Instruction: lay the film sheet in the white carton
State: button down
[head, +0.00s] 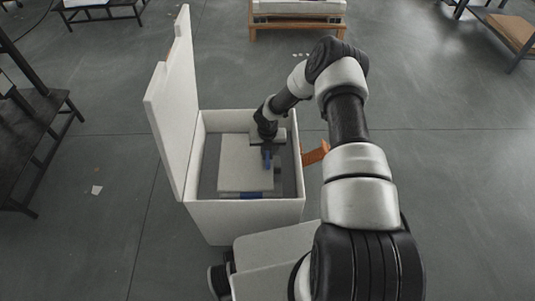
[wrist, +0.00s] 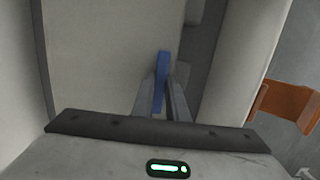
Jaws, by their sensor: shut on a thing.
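The white carton (head: 238,218) stands open on the floor, its tall lid (head: 174,105) raised on the left. My gripper (head: 268,152) reaches down inside it. In the wrist view, my gripper (wrist: 163,88) is shut on a narrow blue piece (wrist: 162,72), which I take to be the film sheet seen edge-on. The fingers are over a pale flat block (head: 242,177) inside the carton. I cannot tell whether the blue piece touches it.
A second blue strip (head: 240,194) shows along the near edge of the pale block. An orange flap or bracket (head: 316,154) sticks out from the carton's right side. A dark table (head: 35,115) stands at left. Floor around the carton is mostly clear.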

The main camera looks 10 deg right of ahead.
jog(key=c, duration=1.7)
grip_release()
jog(key=shift+c, duration=0.2)
